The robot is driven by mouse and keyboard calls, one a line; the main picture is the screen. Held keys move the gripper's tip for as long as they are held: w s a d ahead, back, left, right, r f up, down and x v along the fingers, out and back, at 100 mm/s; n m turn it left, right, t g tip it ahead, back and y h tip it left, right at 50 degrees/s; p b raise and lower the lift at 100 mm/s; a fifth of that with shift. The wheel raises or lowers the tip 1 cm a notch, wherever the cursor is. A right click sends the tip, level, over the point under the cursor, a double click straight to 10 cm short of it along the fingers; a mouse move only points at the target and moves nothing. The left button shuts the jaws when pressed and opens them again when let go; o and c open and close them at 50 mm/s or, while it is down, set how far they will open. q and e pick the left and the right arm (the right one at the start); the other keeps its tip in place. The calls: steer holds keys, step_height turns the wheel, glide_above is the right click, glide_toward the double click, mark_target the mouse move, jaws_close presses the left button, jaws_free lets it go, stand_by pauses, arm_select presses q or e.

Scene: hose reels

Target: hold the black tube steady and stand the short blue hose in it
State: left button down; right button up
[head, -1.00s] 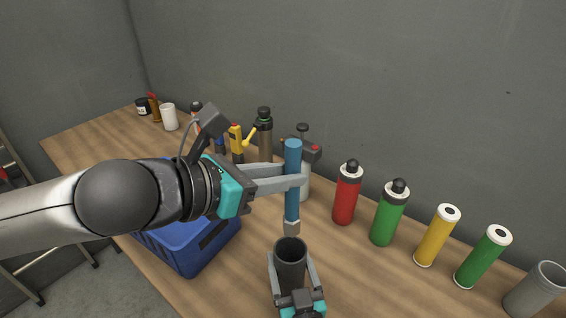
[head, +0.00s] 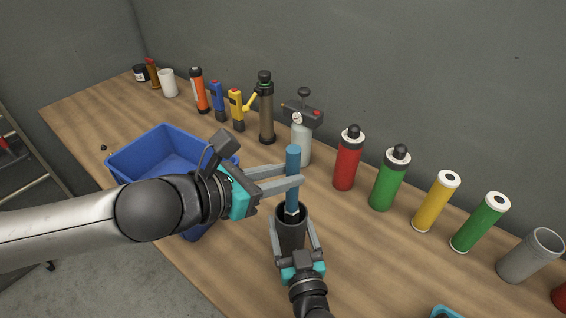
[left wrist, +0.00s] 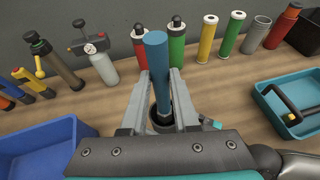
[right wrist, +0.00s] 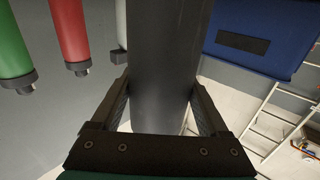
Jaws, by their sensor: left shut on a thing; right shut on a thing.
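The short blue hose (head: 292,163) is nearly upright, with its lower end inside the mouth of the black tube (head: 291,232). My left gripper (head: 299,180) is shut on the hose, above the tube's rim. In the left wrist view the hose (left wrist: 158,65) stands between the fingers and runs down into the tube's opening (left wrist: 161,121). My right gripper (head: 297,244) is shut around the black tube from the near side and holds it upright. The right wrist view shows the tube (right wrist: 162,65) between both fingers.
A blue bin (head: 165,150) stands left, partly behind my left arm. Red (head: 348,160) and green (head: 389,180) bottles, yellow (head: 437,202) and green (head: 481,222) cylinders and a grey cup (head: 530,256) line the wall. A teal tray (left wrist: 285,105) lies at right in the left wrist view.

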mark_target(287, 201)
arm_select(q)
steer(key=shift+f, duration=3.3)
steer(key=c, duration=0.6)
jaws_free()
steer(key=shift+s+a, duration=0.1)
steer(key=shift+v, duration=3.65)
arm_select(e)
steer(key=o, duration=1.4)
